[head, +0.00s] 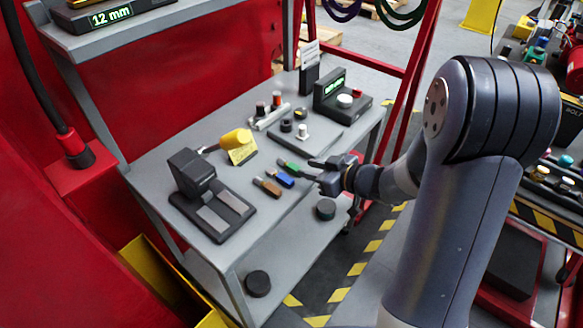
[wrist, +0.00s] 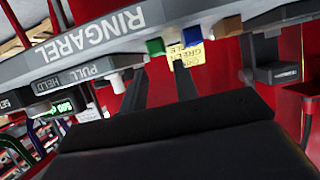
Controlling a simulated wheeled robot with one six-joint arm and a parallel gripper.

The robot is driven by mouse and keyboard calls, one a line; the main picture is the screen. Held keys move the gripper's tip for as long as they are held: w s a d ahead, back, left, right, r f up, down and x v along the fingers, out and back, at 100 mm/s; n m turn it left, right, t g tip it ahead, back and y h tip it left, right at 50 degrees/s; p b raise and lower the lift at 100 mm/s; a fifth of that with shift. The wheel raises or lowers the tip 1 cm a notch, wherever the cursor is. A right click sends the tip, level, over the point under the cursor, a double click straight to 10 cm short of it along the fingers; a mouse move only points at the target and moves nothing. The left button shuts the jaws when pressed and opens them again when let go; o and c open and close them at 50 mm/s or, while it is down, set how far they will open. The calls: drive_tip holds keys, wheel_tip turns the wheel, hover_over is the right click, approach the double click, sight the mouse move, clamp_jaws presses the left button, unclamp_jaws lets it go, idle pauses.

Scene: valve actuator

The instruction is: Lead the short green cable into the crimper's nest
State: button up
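A green cable piece (head: 290,167) lies on the grey bench top beside a blue one (head: 284,180) and a brown one (head: 267,187).
A yellow note (head: 242,155) and a yellow handle (head: 236,138) are between crimper and cables. Behind stand a black device with a green display (head: 340,92) and a flat plate with small knobs (head: 305,133). The bench's front edge (head: 262,232) lies below the cable pieces.

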sight(293, 166)
drive_tip(key=x, duration=0.6)
drive_tip(key=shift+s+f, duration=0.1)
drive_tip(key=shift+f, duration=0.05)
drive_tip(key=shift+d, duration=0.1)
clamp_jaws()
